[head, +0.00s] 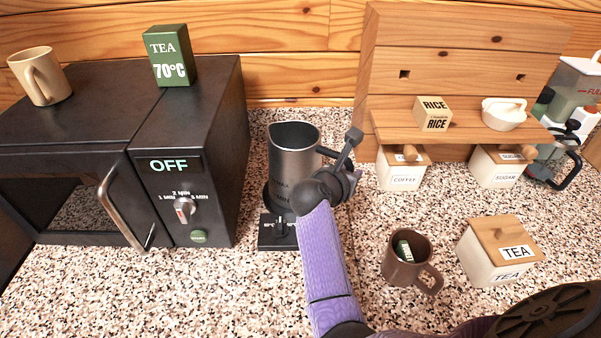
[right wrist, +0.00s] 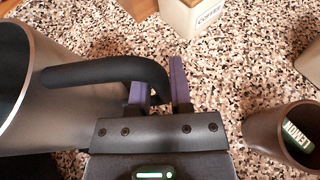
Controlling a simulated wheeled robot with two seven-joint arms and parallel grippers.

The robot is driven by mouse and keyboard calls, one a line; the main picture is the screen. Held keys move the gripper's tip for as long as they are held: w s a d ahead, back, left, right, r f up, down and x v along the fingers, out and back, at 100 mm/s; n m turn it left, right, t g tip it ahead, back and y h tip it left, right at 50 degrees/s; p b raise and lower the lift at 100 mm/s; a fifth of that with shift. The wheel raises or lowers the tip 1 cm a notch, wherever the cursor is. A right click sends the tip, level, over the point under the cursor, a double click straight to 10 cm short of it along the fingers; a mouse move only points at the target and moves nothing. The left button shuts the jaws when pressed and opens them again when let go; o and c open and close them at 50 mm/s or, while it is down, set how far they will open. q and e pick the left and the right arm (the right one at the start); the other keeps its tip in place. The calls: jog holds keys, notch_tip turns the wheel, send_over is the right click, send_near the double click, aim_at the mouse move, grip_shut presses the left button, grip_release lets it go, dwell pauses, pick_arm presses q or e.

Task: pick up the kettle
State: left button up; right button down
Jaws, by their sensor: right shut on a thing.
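The kettle (head: 293,155) is a dark grey metal jug, open at the top and upright, with its black handle on the right. It stands at its black base (head: 264,243) right of the microwave; whether it rests on the base or is slightly raised I cannot tell. My right gripper (head: 345,160) is at the handle and hides part of it. In the right wrist view, the purple fingers of the right gripper (right wrist: 160,92) are shut on the black handle (right wrist: 110,72), with the kettle body (right wrist: 55,105) to the left. My left gripper is not in view.
A black microwave (head: 215,110) reading OFF stands left, with a green tea box (head: 170,45) and a tan mug (head: 40,75) on top. A brown mug (head: 400,268) and a tea canister (head: 490,265) are at right. A wooden shelf (head: 465,135) stands behind.

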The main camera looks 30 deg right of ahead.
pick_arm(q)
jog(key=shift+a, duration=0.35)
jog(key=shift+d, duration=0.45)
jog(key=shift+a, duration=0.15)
pick_arm(e)
jog(key=shift+r, duration=0.1)
dwell(0.4)
